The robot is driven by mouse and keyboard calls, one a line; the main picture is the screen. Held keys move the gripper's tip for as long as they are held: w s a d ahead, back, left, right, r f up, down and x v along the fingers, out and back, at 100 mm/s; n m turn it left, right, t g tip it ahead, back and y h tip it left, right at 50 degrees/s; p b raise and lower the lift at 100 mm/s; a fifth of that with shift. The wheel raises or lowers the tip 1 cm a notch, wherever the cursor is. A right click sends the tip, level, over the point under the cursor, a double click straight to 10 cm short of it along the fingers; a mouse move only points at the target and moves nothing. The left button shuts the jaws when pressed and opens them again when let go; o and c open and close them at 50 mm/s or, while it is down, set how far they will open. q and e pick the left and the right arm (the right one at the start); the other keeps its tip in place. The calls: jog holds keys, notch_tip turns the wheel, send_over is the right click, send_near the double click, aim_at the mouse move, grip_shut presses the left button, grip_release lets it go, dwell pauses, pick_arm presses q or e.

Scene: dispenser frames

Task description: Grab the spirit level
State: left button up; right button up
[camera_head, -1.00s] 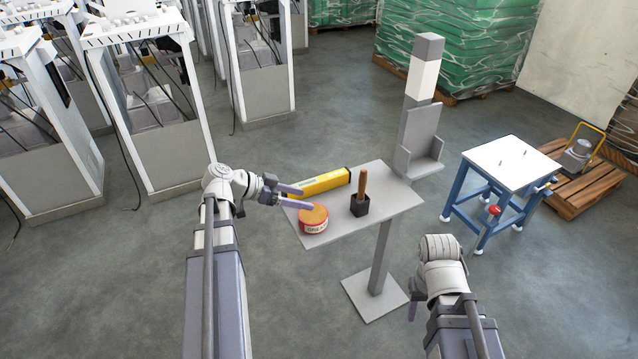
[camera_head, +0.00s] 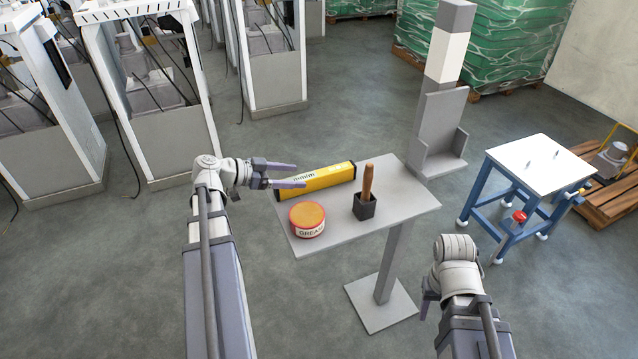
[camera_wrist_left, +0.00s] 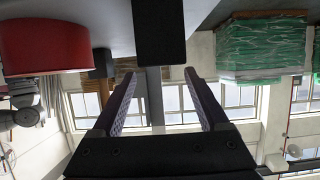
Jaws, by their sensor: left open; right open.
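The yellow spirit level (camera_head: 325,178) lies on the far left edge of the small grey table (camera_head: 345,228) in the head view. My left gripper (camera_head: 299,175) is open at the level's left end. One finger shows beyond that end and the other overlaps it in the picture; I cannot tell whether they touch. In the left wrist view the open fingers (camera_wrist_left: 160,90) have nothing clearly between them, and a dark square end (camera_wrist_left: 160,30), probably the level's, shows above. My right gripper (camera_head: 428,300) is small and partly hidden by its arm, low right, away from the table.
A grease tin (camera_head: 307,219) stands in front of the level. A dark holder (camera_head: 364,207) with a wooden handle (camera_head: 368,182) stands right of it. A grey post (camera_head: 444,100) rises behind the table. A blue-framed stand (camera_head: 540,165) is at right.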

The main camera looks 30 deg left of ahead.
aim_at(311, 175)
pick_arm(q)
jog(key=shift+b+x, duration=1.35)
jog(key=shift+x, duration=2.6)
jog(key=shift+w+a+r, duration=0.1)
jog(key=shift+w+a, duration=0.05)
jog(key=shift+c, duration=0.2)
grip_shut()
